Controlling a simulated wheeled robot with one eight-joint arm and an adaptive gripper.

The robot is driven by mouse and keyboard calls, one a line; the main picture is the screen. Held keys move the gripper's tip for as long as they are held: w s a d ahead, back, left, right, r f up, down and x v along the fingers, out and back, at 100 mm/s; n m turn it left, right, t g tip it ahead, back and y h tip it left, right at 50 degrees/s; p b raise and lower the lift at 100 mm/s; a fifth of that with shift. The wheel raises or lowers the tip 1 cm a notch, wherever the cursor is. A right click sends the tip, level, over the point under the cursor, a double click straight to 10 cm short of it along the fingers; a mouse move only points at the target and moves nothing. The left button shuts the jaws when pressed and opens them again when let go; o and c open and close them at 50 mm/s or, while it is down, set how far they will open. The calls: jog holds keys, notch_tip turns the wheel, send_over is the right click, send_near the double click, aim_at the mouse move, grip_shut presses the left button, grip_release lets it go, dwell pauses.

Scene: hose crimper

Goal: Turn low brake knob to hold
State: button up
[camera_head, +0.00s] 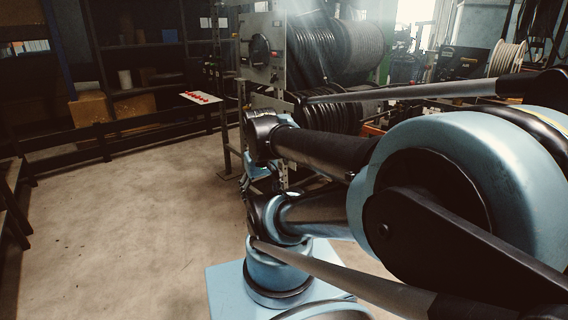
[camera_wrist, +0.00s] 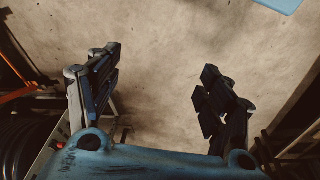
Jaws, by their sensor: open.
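A grey control panel (camera_head: 248,72) stands upright at the top centre of the head view, in front of the hose reels. A large round dark dial or knob (camera_head: 260,48) is on its face, with a small red part (camera_head: 275,53) beside it. I cannot tell which control is the low brake knob, nor read its setting. My gripper (camera_wrist: 158,85) is open and empty in the wrist view, its two dark fingers wide apart above bare floor. In the head view my wrist is below the panel and apart from the dial; the fingertips are hard to make out.
Black hose reels (camera_head: 355,50) stand behind the panel. A small tilted board with red items (camera_head: 201,97) is to its left. Dark shelves with boxes (camera_head: 90,107) line the back left, behind a low rail (camera_head: 130,125). The concrete floor (camera_head: 120,220) at left is clear.

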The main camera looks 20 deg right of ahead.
jog(key=w+d+r+n+h, duration=0.15)
jog(key=w+d, duration=0.25)
jog(key=w, duration=0.6)
jog(key=w+d+r+n+h, duration=0.1)
jog(key=w+d+r+h, duration=0.2)
jog(key=w, duration=0.7)
jog(key=w+d+r+n+h, duration=0.1)
jog(key=w+d+r+h, duration=0.2)
jog(key=w, duration=0.7)
jog(key=w+d+f+n+t+h, duration=0.1)
jog(key=w+d+f, duration=0.25)
jog(key=w, duration=0.55)
jog(key=w+d+f+n+t+h, duration=0.15)
jog(key=w+f, duration=0.25)
jog(key=w, duration=0.6)
jog(key=w+d+f+n+t+h, duration=0.1)
jog(key=w+f+n+h, duration=0.15)
jog(key=w+f, duration=0.7)
jog(key=w+f+n+t+h, duration=0.15)
jog(key=f+h, duration=0.25)
jog(key=f, duration=1.3)
jog(key=shift+g, duration=0.5)
jog(key=x, duration=1.7)
jog(key=shift+w+d+r, duration=0.1)
jog(key=shift+w+r, duration=0.05)
jog(key=shift+w, duration=0.2)
jog(key=shift+c, duration=0.6)
